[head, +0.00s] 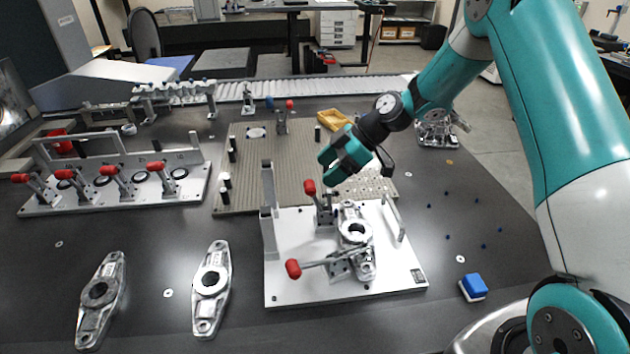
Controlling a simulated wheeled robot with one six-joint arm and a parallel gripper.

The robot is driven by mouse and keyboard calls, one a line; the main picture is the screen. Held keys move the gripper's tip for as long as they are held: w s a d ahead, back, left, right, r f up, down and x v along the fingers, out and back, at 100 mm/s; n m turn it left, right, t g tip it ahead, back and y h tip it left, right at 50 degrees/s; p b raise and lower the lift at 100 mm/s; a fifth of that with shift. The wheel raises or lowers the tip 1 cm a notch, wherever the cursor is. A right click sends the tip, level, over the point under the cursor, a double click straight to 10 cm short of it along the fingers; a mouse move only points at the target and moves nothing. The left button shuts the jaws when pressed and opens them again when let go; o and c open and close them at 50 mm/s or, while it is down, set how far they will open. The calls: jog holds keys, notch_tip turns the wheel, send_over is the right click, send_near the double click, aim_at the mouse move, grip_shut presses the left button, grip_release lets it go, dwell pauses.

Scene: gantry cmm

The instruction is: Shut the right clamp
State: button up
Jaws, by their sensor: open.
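A white fixture plate (300,285) stands on the dark table in the head view, with a metal part (354,232) seated on it. Two red-handled toggle clamps flank the part. The far clamp (324,210) has its red grip raised, nearly upright. The near clamp (340,265) has its handle lying low towards the left, with its red grip at the plate's left side. I cannot tell which is the right clamp. My gripper (328,168) is open and empty, above and just behind the far clamp's grip, apart from it.
An upright bracket (268,210) rises at the plate's left edge. Two loose metal parts (211,285) lie to the left. A fixture with several red clamps (115,180) stands at far left. A blue block (473,285) lies right.

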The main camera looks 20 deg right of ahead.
aim_at(311, 184)
jog(key=x, duration=0.6)
jog(key=shift+a+f+p, duration=0.1)
jog(key=shift+p, duration=0.2)
jog(key=shift+c, duration=0.4)
